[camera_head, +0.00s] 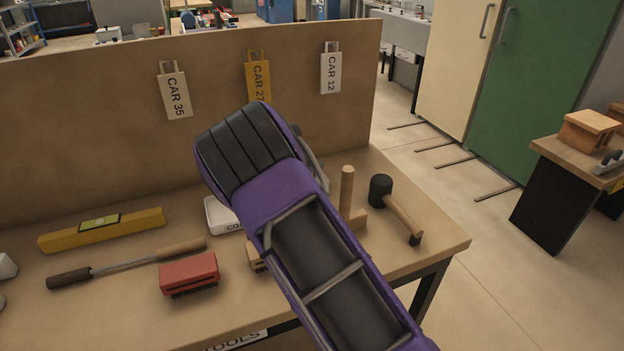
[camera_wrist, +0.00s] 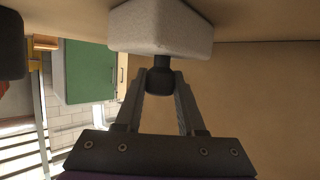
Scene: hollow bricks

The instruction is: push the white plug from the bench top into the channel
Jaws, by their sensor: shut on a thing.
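In the wrist view, my gripper (camera_wrist: 160,88) has its two fingers closed around a dark, round stub (camera_wrist: 160,78). A white block (camera_wrist: 160,28) with rounded edges sits right against the stub's far end. I cannot tell for certain whether this white block is the plug. In the head view, my purple arm hides the gripper and whatever it holds. The bench top (camera_head: 110,315) is partly covered by the arm. No channel can be made out in either view.
A white labelled tray (camera_head: 222,215), a red block (camera_head: 188,275), a file (camera_head: 125,264) and a yellow level (camera_head: 102,230) lie left of my arm. An upright wooden piece (camera_head: 347,195) and a black-headed mallet (camera_head: 395,208) are on the right. A board (camera_head: 215,95) with tags stands behind.

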